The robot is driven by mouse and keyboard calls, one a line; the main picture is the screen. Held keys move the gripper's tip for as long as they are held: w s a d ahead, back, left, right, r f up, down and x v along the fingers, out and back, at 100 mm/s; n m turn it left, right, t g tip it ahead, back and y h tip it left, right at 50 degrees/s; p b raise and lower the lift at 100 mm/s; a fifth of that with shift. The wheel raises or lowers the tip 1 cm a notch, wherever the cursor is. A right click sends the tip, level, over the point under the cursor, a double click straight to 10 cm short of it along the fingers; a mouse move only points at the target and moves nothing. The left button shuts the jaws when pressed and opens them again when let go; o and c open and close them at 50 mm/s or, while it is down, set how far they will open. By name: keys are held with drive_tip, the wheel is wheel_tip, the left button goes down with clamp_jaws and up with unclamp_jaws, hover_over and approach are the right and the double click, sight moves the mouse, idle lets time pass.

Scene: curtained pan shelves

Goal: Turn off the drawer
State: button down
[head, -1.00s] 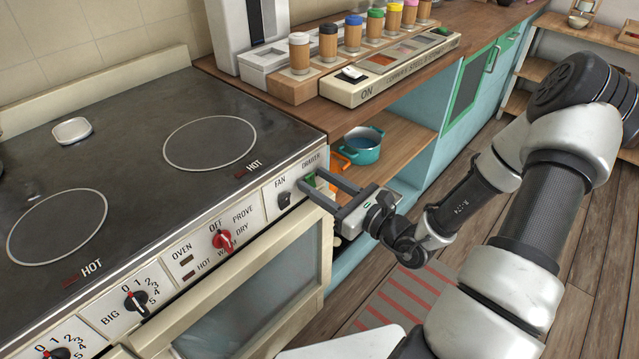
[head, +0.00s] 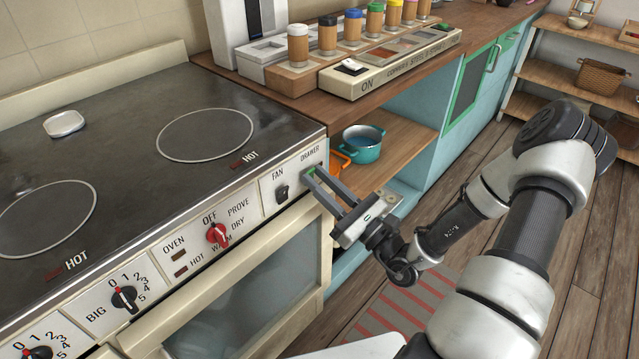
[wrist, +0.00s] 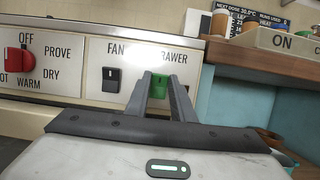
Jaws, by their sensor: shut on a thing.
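The drawer switch (head: 311,171) is a small green rocker under the DRAWER label at the right end of the cooker's control panel. It also shows in the wrist view (wrist: 158,87), between my two grey fingers. My gripper (head: 314,174) points at the panel and is shut on this switch, with a fingertip on each side of it. The fingers hide the switch's edges and part of its label, so its on or off position cannot be read.
A black fan switch (head: 283,192) sits just left of my fingers, with a red oven knob (head: 217,234) farther left. The worktop edge and blue cabinet (wrist: 237,92) stand close on the right. An open shelf there holds a teal pot (head: 362,148).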

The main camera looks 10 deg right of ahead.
drive_tip(key=c, duration=1.5)
unclamp_jaws()
drive_tip(key=shift+s+d, duration=0.1)
drive_tip(key=p+v, duration=0.1)
drive_tip(key=v, duration=1.6)
drive_tip(key=shift+s+f, duration=0.1)
